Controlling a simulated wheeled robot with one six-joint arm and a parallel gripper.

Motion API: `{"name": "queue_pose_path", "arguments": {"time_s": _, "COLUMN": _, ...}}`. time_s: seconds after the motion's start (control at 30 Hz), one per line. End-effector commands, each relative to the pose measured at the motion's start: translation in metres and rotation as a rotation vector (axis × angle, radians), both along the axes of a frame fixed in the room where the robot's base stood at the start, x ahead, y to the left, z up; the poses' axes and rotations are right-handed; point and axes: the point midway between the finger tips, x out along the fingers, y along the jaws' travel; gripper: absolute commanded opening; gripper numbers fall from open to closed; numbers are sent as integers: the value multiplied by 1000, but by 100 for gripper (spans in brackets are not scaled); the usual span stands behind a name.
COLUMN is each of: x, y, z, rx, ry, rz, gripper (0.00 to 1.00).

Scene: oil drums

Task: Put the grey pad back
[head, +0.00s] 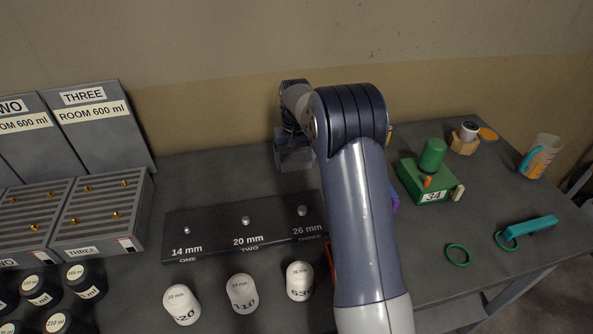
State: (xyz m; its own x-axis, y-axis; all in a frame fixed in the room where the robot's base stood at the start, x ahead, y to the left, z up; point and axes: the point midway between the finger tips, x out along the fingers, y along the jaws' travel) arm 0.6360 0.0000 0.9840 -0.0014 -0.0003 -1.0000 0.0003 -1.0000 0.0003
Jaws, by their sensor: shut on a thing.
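My gripper (294,160) is at the back of the table, behind the dark peg board, partly hidden by my own arm. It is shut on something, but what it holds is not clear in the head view. The grey shape at its end may be jaws, the grey pad, or both; I cannot tell them apart. No separate grey pad shows clearly elsewhere.
The peg board (220,252) is marked 14, 20 and 26 mm. White numbered drums (242,295) stand before it. Grey grooved trays (98,215) are left. A green device (425,185), green rings (458,255) and a teal-handled tool (530,228) are right. My arm hides the middle.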

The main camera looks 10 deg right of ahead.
Motion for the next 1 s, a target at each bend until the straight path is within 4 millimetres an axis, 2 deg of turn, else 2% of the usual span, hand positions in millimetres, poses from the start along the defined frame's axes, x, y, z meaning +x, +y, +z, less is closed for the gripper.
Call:
{"name": "queue_pose_path", "arguments": {"time_s": 0.23, "x": 0, "y": 0, "z": -21, "rx": 0, "ry": 1, "rz": 0, "gripper": 60}}
{"name": "queue_pose_path", "arguments": {"time_s": 0.43, "x": 0, "y": 0, "z": -46, "rx": 0, "ry": 0, "rz": 0, "gripper": 60}}
{"name": "queue_pose_path", "arguments": {"time_s": 0.8, "x": 0, "y": 0, "z": -53, "rx": 0, "ry": -1, "rz": 0, "gripper": 60}}
{"name": "queue_pose_path", "arguments": {"time_s": 0.83, "x": 0, "y": 0, "z": -51, "rx": 0, "ry": -1, "rz": 0, "gripper": 84}}
{"name": "queue_pose_path", "arguments": {"time_s": 1.0, "x": 0, "y": 0, "z": -51, "rx": 0, "ry": -1, "rz": 0, "gripper": 97}}
